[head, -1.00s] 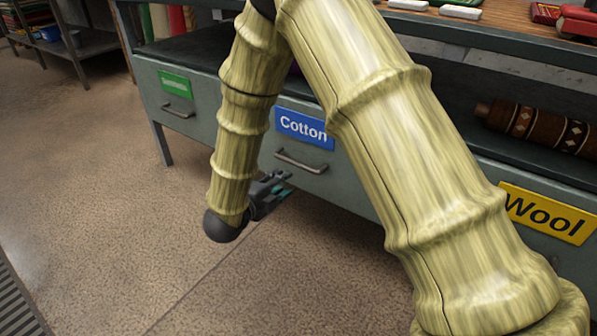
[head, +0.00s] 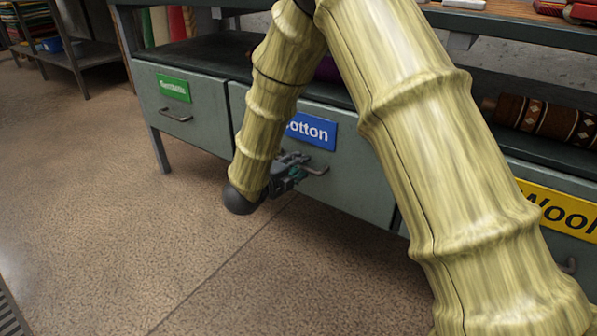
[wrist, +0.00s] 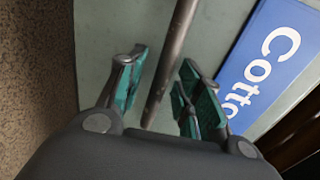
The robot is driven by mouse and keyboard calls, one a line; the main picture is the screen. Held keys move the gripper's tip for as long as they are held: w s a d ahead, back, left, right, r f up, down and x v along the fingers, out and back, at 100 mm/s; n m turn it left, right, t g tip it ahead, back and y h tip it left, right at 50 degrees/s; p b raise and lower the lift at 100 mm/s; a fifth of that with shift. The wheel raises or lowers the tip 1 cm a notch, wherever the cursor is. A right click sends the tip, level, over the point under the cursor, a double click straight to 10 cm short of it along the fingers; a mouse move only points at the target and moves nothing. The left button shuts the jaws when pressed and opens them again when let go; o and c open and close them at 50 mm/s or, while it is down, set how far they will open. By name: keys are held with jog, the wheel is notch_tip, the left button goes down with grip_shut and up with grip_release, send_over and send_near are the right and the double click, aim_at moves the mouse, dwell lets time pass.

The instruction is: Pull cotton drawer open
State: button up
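The cotton drawer (head: 350,185) is the middle grey-green drawer, with a blue "Cotton" label (head: 318,132) partly hidden by my arm. Its front looks flush with the cabinet. Its bar handle (head: 319,170) sits below the label. My gripper (head: 298,170) is at the left end of the handle. In the wrist view, the handle (wrist: 172,55) runs between the teal-padded fingers of my gripper (wrist: 160,92). The fingers are apart, with a gap on both sides of the bar. The label also shows in the wrist view (wrist: 265,65).
A green-labelled drawer (head: 180,110) is to the left and a yellow "Wool" drawer (head: 560,215) to the right. A rolled rug (head: 545,120) lies on the shelf above. The floor (head: 130,220) in front is clear.

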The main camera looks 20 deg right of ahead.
jog(key=shift+w+d, duration=0.2)
jog(key=shift+d, duration=0.05)
grip_shut()
